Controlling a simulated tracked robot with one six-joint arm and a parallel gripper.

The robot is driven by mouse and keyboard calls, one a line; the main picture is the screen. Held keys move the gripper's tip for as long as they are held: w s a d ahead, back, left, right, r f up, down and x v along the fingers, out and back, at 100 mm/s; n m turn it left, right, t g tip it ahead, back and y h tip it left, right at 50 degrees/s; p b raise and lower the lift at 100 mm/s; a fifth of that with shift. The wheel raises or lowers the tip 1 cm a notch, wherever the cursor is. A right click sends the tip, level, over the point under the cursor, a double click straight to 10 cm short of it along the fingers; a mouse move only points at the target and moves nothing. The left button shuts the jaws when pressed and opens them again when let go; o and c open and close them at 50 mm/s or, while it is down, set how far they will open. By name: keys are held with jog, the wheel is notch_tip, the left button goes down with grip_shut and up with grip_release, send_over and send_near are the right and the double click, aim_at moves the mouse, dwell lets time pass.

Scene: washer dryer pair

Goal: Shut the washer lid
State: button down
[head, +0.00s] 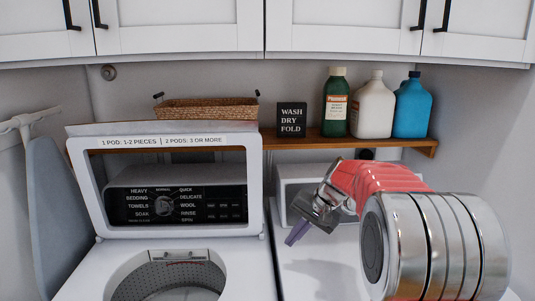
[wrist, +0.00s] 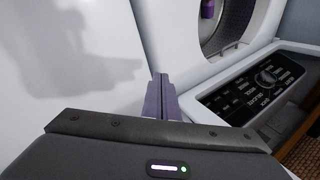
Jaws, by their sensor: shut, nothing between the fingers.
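The washer (head: 75,275) stands at the left in the head view. Its lid (head: 254,190) is raised nearly upright, a white frame around a clear window, with a label along its top edge. The control panel (head: 175,205) shows through the window. The drum (head: 165,280) below is uncovered. My gripper (head: 297,233) is to the right of the lid, above the white dryer top, apart from the lid. Its purple-grey fingers are together and empty. In the wrist view my gripper (wrist: 160,97) points toward white machine surfaces, with the drum opening (wrist: 235,25) and the control panel (wrist: 262,85) to the right.
The dryer (head: 320,265) is at the right, partly hidden by my arm. A wooden shelf (head: 350,144) behind holds a basket (head: 205,109), a black sign (head: 291,120) and 3 bottles. White cabinets (head: 180,25) hang above. An ironing board (head: 48,215) leans at the far left.

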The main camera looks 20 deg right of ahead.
jog(key=w+d+r+m+t+y, duration=0.1)
jog(key=w+d+t+y, duration=0.2)
jog(key=w, duration=0.6)
jog(key=w+d+r+m+t+y, duration=0.1)
jog(key=w+d+r+y, duration=0.1)
jog(key=w+d, duration=0.5)
notch_tip(320, 180, up, 17)
jog(key=w+a+n+t+y, duration=0.1)
jog(key=w+a+n+y, duration=0.1)
jog(key=y, duration=0.4)
jog(key=shift+a+n+y, duration=0.2)
jog(key=shift+n+y, duration=0.1)
jog(key=shift+n, duration=0.5)
jog(key=shift+w+f, duration=0.1)
jog(key=shift+w, duration=0.05)
jog(key=x, duration=0.9)
jog(key=shift+w+a+t, duration=0.25)
jog(key=shift+a+t, duration=0.05)
jog(key=shift+a, duration=0.05)
